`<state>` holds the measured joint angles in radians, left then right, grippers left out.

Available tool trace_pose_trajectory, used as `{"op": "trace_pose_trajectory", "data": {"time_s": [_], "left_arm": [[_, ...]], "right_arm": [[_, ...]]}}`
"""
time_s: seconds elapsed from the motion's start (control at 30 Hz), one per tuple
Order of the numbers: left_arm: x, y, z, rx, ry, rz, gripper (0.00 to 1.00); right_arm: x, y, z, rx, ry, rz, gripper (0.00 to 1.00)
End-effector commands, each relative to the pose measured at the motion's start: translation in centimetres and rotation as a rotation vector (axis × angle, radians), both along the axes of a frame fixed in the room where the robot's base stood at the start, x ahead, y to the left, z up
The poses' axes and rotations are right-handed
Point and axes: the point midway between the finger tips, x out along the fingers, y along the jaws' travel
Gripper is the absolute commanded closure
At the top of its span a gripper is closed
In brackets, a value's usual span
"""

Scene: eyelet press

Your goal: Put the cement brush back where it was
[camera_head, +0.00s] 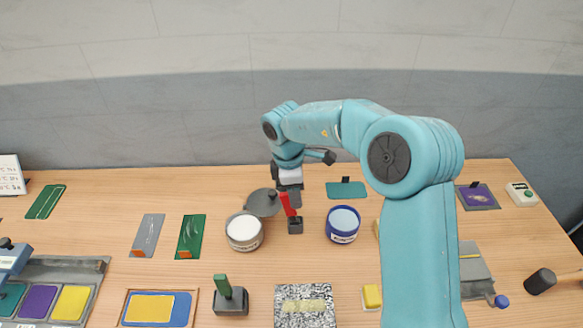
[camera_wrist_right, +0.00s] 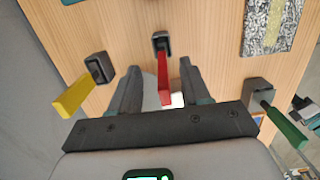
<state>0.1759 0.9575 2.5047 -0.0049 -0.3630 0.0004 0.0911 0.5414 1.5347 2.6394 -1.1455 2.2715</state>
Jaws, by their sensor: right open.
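A red-handled brush (camera_head: 288,205) stands tilted in a small dark holder (camera_head: 295,226) near the middle of the table. Its bristles are hidden, and no label shows that it is the cement brush. My right gripper (camera_head: 291,192) is above the holder, pointing down. In the right wrist view my right gripper (camera_wrist_right: 159,66) is open, with its fingers on either side of the red handle (camera_wrist_right: 163,90); a gap shows at each side. An open can (camera_head: 244,231) with white contents stands just left of the holder. My left gripper is out of view.
A blue can (camera_head: 342,224) stands close right of the holder. A green-handled tool (camera_head: 223,288) stands in a dark block nearer me. A yellow-handled tool (camera_wrist_right: 75,95) in its own holder shows in the wrist view. A grey round lid (camera_head: 262,203) lies behind the open can.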

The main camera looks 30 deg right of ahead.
Motion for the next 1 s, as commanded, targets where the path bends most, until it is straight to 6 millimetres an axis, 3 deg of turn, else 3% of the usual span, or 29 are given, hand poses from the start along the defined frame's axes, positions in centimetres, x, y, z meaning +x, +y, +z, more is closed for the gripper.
{"op": "trace_pose_trajectory", "data": {"time_s": [0.2,0.4,0.6,1.0], "left_arm": [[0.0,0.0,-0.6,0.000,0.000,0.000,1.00],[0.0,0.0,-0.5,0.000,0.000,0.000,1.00],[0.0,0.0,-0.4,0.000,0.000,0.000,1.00],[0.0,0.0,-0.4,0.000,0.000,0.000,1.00]], "right_arm": [[0.5,0.6,6.0,0.001,-0.005,0.000,0.53],[0.7,1.0,10.1,0.003,-0.002,0.000,0.53],[0.8,1.1,11.8,0.002,0.002,0.000,0.53],[0.7,1.2,11.9,0.002,0.003,0.001,0.53]]}}
